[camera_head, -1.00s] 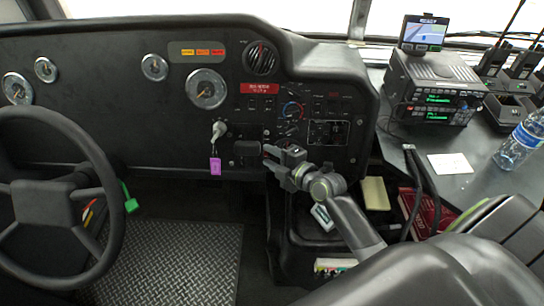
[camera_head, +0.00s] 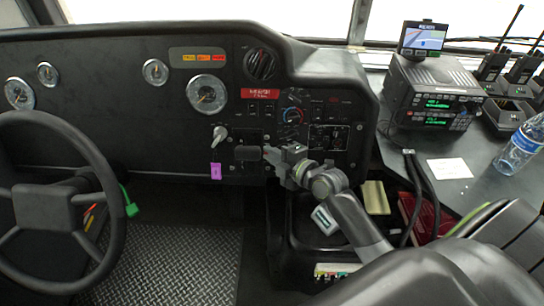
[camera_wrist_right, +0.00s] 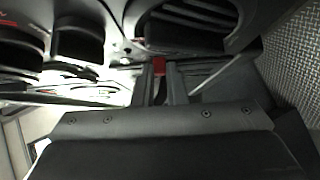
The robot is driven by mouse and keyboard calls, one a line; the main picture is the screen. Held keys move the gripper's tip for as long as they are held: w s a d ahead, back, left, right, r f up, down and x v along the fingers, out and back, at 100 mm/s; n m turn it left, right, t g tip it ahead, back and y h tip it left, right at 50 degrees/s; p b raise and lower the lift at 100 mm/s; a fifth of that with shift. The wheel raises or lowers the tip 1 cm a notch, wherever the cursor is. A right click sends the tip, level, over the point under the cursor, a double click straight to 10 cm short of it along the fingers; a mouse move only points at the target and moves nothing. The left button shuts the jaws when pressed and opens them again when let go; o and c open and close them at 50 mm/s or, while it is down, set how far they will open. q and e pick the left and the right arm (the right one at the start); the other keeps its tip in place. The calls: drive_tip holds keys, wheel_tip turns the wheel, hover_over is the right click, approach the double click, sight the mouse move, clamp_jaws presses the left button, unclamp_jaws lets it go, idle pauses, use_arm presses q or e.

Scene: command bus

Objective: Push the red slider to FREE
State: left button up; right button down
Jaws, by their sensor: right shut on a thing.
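The red slider (camera_wrist_right: 159,66) shows in the right wrist view as a small red piece between my fingertips, at the edge of the dashboard panel. In the head view it is hidden or too small to make out. My right gripper (camera_head: 270,155) is at the lower dashboard, just right of a dark rounded knob. It also shows in the right wrist view (camera_wrist_right: 160,72), shut on the red slider with one finger on each side. I cannot read a FREE mark. My left gripper is not in view.
The steering wheel (camera_head: 60,200) stands at the left. Dashboard knobs and switches (camera_head: 328,137) crowd the area above my right gripper. A radio (camera_head: 435,95) and a bottle (camera_head: 520,148) stand at the right.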

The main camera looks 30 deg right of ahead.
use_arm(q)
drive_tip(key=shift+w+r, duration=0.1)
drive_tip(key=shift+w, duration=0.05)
use_arm(e)
drive_tip(key=c, duration=1.4)
unclamp_jaws()
drive_tip(key=shift+r, duration=0.15)
drive_tip(key=shift+c, duration=0.2)
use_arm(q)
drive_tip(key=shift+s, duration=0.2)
use_arm(e)
drive_tip(key=v, duration=1.7)
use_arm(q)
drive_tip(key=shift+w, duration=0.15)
use_arm(e)
drive_tip(key=shift+s+d, duration=0.1)
drive_tip(key=shift+s, duration=0.05)
